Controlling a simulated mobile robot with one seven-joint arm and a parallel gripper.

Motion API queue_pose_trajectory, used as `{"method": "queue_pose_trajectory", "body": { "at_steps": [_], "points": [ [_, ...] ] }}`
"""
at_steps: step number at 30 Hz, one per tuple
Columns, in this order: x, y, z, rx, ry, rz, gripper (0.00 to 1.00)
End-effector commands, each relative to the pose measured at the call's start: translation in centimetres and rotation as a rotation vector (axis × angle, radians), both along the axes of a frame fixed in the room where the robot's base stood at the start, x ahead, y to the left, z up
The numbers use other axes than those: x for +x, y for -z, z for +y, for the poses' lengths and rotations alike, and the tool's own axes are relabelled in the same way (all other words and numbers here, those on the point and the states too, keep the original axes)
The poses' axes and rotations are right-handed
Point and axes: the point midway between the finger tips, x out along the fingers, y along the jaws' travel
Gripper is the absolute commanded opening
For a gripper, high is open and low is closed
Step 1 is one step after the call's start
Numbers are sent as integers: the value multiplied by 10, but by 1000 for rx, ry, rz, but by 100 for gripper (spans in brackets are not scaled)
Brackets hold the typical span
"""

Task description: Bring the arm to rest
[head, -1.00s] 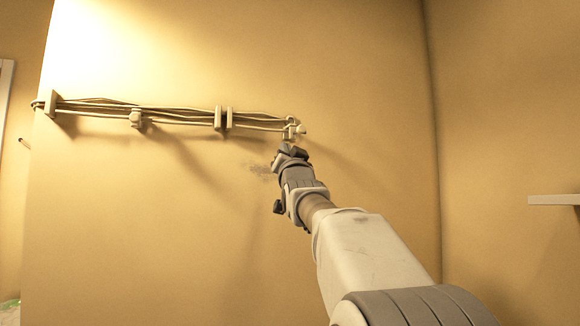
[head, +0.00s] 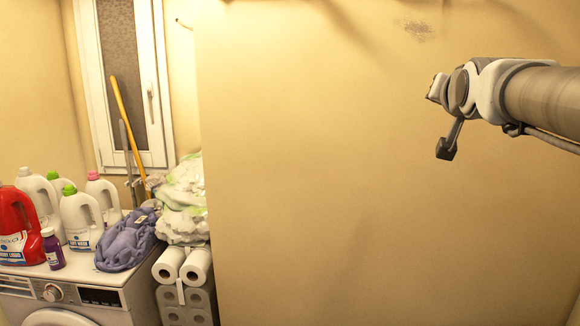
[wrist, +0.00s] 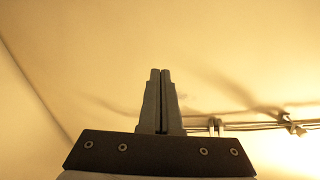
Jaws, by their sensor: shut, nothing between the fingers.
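My gripper (wrist: 160,75) is shut and empty in the wrist view, its two fingers side by side against the plain wall. In the head view my arm reaches in from the right edge, and the wrist end of my gripper (head: 432,90) is in front of the yellow wall (head: 330,190). It looks clear of the wall, and nothing is held. The fingertips are hard to make out in the head view.
A washer (head: 70,300) at lower left carries several detergent bottles (head: 82,218) and a purple cloth bundle (head: 128,242). Beside it are paper rolls (head: 182,265), stacked packs and a yellow pole (head: 128,125) by a window. Wall pipes (wrist: 250,126) show in the wrist view.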

Motion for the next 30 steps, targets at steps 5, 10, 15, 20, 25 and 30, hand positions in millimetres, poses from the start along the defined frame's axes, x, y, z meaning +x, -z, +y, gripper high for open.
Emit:
{"method": "queue_pose_trajectory", "body": {
  "at_steps": [5, 10, 15, 20, 25, 30],
  "points": [
    [-75, 106, 51, 10, -99, 345, 0],
    [-155, 196, 99, -46, -234, 634, 0],
    [-227, 265, 127, -108, -357, 857, 0],
    [-266, 298, 137, -143, -419, 969, 0],
    [-275, 306, 138, -151, -435, 998, 0],
    [-275, 306, 138, -150, -433, 996, 0]
  ]
}}
